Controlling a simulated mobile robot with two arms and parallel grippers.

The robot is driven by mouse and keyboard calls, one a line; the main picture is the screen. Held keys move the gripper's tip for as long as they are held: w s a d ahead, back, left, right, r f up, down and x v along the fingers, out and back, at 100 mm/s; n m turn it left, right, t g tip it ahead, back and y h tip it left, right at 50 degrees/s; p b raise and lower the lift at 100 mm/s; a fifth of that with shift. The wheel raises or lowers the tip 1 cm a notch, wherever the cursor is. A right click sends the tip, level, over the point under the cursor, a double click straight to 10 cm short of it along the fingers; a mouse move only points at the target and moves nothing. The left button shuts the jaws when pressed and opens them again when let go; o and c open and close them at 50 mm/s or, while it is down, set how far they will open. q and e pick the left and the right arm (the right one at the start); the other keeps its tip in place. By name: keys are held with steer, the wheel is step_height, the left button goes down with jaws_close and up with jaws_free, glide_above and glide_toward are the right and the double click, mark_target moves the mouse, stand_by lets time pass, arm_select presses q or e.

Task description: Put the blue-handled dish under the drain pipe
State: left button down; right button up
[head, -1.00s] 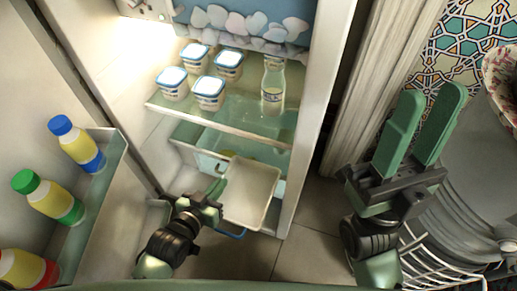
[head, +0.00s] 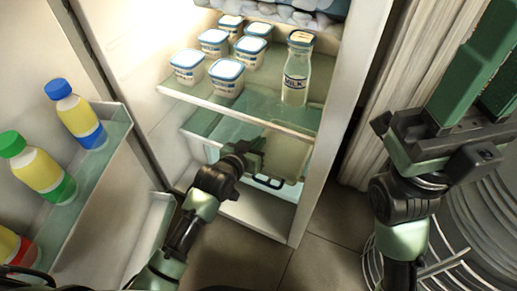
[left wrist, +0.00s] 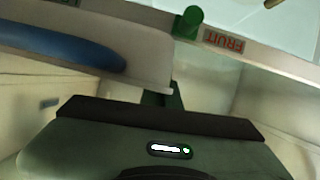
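The blue-handled dish (head: 290,155), cream and open-topped, is at the lower part of the open fridge, below the glass shelf. Its handle (head: 268,182) looks dark in the head view; a blue handle (left wrist: 65,43) also shows in the left wrist view. My left gripper (head: 250,152) is at the dish's left side and appears shut on its wall, though the fingers are mostly hidden. I cannot make out the drain pipe. My right gripper (head: 478,88) is empty and open, its green fingers apart and partly cut off at the right.
Several yogurt cups (head: 213,42) and a milk bottle (head: 296,70) stand on the fridge shelf (head: 245,108). A drawer labelled FRUIT (left wrist: 226,41) is close by. The open door's rack (head: 100,160) holds bottles at left. A white wire rack (head: 445,260) is at lower right.

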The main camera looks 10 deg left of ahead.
arm_select(q)
steer(key=shift+f, duration=0.5)
steer(key=c, duration=1.7)
jaws_free()
